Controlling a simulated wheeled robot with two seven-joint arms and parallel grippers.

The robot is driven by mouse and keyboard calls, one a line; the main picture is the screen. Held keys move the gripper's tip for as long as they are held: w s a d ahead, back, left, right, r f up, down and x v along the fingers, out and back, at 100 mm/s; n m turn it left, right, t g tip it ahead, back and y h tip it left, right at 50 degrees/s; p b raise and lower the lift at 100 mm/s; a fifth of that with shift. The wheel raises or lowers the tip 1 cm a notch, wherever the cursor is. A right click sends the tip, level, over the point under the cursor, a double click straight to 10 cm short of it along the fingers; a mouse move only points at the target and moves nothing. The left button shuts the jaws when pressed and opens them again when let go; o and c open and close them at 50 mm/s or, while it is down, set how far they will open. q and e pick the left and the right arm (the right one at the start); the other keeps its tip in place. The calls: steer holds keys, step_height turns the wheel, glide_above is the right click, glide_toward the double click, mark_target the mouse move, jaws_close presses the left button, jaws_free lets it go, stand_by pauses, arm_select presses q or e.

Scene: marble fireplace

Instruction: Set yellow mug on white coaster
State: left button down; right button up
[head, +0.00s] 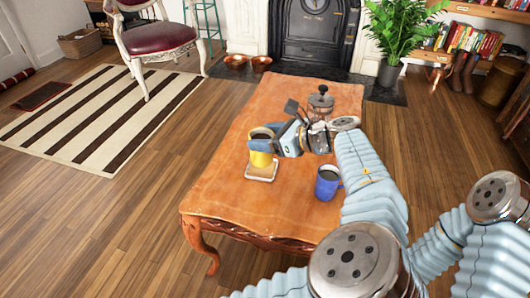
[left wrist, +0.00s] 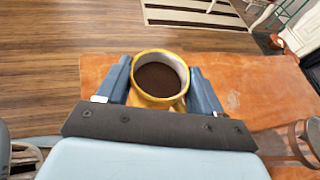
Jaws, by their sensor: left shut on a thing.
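The yellow mug (head: 261,158), with dark liquid inside, is upright over the white coaster (head: 262,176) on the orange-brown table. Its base overlaps the coaster in the head view; I cannot tell whether it rests on it or hangs just above. My left gripper (head: 264,143) is shut on the mug, its blue fingers on either side. In the left wrist view the mug (left wrist: 152,101) sits between the two fingers (left wrist: 160,88), and the coaster is hidden there. My right gripper is not in view.
A blue mug (head: 327,184) with dark liquid stands to the right of the coaster. A glass-and-metal press pot (head: 320,101) and a dark flat-ended item (head: 291,107) show beyond my gripper. The table (head: 225,190) is bare to the left and in front.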

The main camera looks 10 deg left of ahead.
arm_select(q)
steer(key=shift+w+a+f+b, duration=0.1)
steer(key=shift+w+a+f, duration=0.15)
steer(key=shift+w+f, duration=1)
steer(key=shift+w+a+f+b, duration=0.2)
steer(key=shift+w+f, duration=0.5)
steer(key=shift+f, duration=1.15)
steer(key=shift+w+a+f+b, duration=0.1)
steer(key=shift+w+a+f, duration=0.2)
steer(key=shift+w+f, duration=0.95)
steer(key=shift+s+f, duration=0.3)
steer(key=shift+f, duration=0.15)
steer(key=shift+c, duration=0.8)
jaws_free()
steer(key=shift+r, duration=0.1)
steer(key=v, duration=1.2)
steer(key=shift+p, duration=0.4)
